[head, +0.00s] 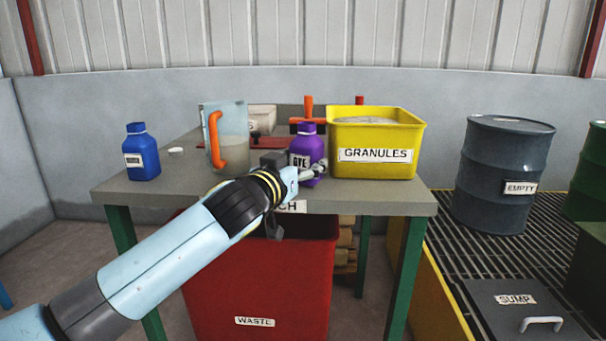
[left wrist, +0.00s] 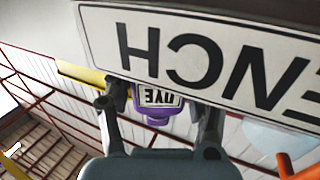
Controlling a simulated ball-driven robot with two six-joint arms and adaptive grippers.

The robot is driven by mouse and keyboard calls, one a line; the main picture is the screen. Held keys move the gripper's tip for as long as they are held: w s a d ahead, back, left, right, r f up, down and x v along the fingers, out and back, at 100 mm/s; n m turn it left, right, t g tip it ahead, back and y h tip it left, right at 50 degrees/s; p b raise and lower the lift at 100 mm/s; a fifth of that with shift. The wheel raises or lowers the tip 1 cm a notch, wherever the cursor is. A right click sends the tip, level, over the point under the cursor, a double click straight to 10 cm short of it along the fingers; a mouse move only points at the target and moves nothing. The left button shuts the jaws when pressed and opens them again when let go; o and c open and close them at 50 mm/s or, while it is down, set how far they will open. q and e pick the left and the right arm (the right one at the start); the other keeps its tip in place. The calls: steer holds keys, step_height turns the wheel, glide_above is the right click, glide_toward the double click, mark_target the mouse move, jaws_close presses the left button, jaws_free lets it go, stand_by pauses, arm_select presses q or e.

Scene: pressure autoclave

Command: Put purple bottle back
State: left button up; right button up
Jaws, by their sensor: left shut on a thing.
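The purple bottle (head: 307,145) with a DYE label stands upright at the front middle of the grey bench (head: 370,195), just left of the yellow granules box. I cannot tell whether its base touches the bench top. My left gripper (head: 308,172) is shut on the bottle from the front, its fingers around the lower body. In the left wrist view the purple bottle (left wrist: 152,112) shows upside down between the fingers of the left gripper (left wrist: 158,115). My right gripper is not in view.
The yellow granules box (head: 375,150) is close on the right. A clear jug (head: 232,150) with an orange handle, a white cap (head: 176,151) and a blue bottle (head: 142,155) stand left. A red waste bin (head: 255,290) is under the bench. Dark drums (head: 500,175) stand right.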

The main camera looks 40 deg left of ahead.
arm_select(q)
steer(key=shift+f, duration=0.25)
steer(key=shift+r, duration=0.1)
steer(key=o, duration=1.4)
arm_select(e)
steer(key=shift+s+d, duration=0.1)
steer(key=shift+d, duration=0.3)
